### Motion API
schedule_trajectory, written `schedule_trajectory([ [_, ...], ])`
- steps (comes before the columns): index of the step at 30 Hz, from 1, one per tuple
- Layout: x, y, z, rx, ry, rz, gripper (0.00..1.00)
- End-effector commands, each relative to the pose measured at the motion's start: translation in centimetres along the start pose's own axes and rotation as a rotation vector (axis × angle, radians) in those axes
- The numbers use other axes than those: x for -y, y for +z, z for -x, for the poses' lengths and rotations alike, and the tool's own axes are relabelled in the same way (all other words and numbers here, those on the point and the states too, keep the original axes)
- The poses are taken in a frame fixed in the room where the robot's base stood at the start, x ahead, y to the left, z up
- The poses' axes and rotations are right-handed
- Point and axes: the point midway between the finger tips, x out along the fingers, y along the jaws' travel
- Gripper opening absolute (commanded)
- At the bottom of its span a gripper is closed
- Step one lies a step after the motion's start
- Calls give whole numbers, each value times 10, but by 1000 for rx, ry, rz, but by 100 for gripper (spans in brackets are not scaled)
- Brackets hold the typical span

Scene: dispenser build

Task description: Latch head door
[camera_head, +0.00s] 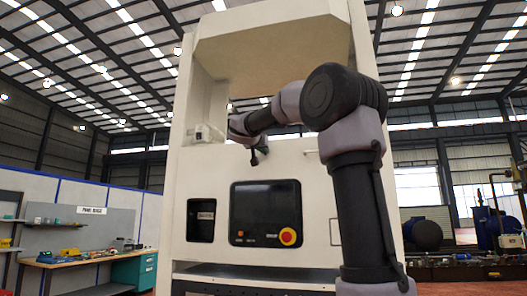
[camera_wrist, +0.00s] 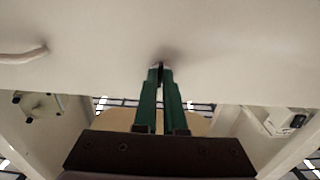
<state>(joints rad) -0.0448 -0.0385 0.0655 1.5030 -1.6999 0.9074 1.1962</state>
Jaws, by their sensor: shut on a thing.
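The dispenser (camera_head: 182,215) is a tall white cabinet with a large open bay in its upper part. A pale panel, which looks like the head door (camera_wrist: 90,35), fills the upper part of the wrist view. A light bar handle (camera_wrist: 24,55) sticks out of it at left; a small bar (camera_head: 311,152) shows on the cabinet front in the head view. My gripper (camera_wrist: 161,69), with green fingers, is closed on a small part at the panel's surface. The fingertips hide most of this part. In the head view my gripper (camera_head: 258,154) is small and partly hidden by my arm.
Below the bay are a dark screen (camera_head: 262,205) with a red and yellow button (camera_head: 287,236) and a dark recess (camera_head: 201,220). A white fitting (camera_wrist: 284,121) sits on the bay's side. A workbench (camera_head: 90,260) stands at far left.

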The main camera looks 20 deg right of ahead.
Motion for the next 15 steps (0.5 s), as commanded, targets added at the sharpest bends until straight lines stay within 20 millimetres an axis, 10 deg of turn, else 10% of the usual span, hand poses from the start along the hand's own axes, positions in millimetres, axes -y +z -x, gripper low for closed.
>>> schedule_trajectory([
  [8,0,1,0,2,0,-1,0],
  [11,0,1,0,2,0,-1,38],
  [15,0,1,0,1,0,0,38],
])
